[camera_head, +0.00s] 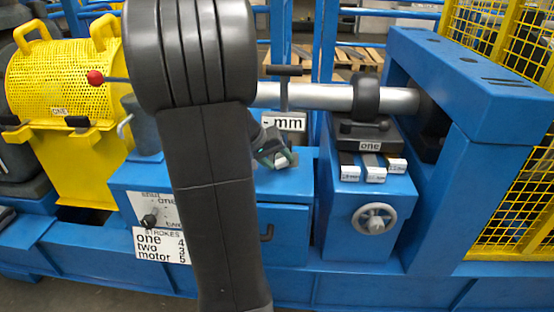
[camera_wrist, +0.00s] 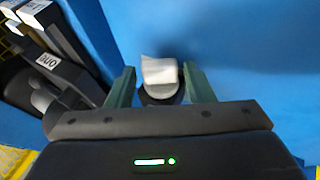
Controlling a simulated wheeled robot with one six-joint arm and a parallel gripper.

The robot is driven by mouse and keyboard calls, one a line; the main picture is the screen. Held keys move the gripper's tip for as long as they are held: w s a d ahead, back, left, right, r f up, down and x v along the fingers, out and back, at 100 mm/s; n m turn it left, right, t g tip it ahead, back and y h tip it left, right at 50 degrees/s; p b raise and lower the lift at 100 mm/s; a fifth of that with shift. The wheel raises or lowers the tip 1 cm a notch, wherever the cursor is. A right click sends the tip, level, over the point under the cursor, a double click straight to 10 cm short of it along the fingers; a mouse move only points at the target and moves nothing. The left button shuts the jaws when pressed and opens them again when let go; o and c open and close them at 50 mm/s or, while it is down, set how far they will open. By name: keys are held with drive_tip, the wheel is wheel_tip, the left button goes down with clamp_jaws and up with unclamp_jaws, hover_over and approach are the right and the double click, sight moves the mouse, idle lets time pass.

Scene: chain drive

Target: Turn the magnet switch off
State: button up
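A small light-grey block (camera_wrist: 160,72) on a dark rounded base stands on a blue surface in the wrist view. It looks like the magnet switch, but I see no label on it. It also shows in the head view as a pale piece (camera_head: 282,161) on the blue bench top. My gripper (camera_wrist: 160,85) has its two green fingers on either side of the block, with narrow gaps showing. The gripper also shows in the head view (camera_head: 271,153), partly hidden by my arm. The lower part of the base is hidden by the gripper body.
A display marked "mm" (camera_head: 284,122) stands just behind the gripper. A silver shaft (camera_head: 320,97) runs above it to a blue frame (camera_head: 480,75). A black block labelled "one" (camera_head: 370,146) is to the right. A selector knob (camera_head: 149,221) is on the bench front.

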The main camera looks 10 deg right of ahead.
drive_tip(key=shift+o, duration=0.7)
drive_tip(key=shift+d+r+y+p, duration=0.15)
drive_tip(key=shift+r+y+p, duration=0.25)
drive_tip(key=shift+p, duration=0.75)
drive_tip(key=shift+s+d+y+p, duration=0.1)
drive_tip(key=shift+y+p, duration=0.4)
drive_tip(key=shift+p, duration=0.55)
drive_tip(key=y+p, duration=0.1)
drive_tip(key=p, duration=0.3)
drive_tip(key=m+t+y+p, duration=0.1)
drive_tip(key=y+p, duration=0.1)
drive_tip(key=p, duration=0.3)
drive_tip(key=shift+d, duration=0.35)
drive_tip(key=shift+y+p, duration=0.4)
drive_tip(key=shift+p, duration=0.45)
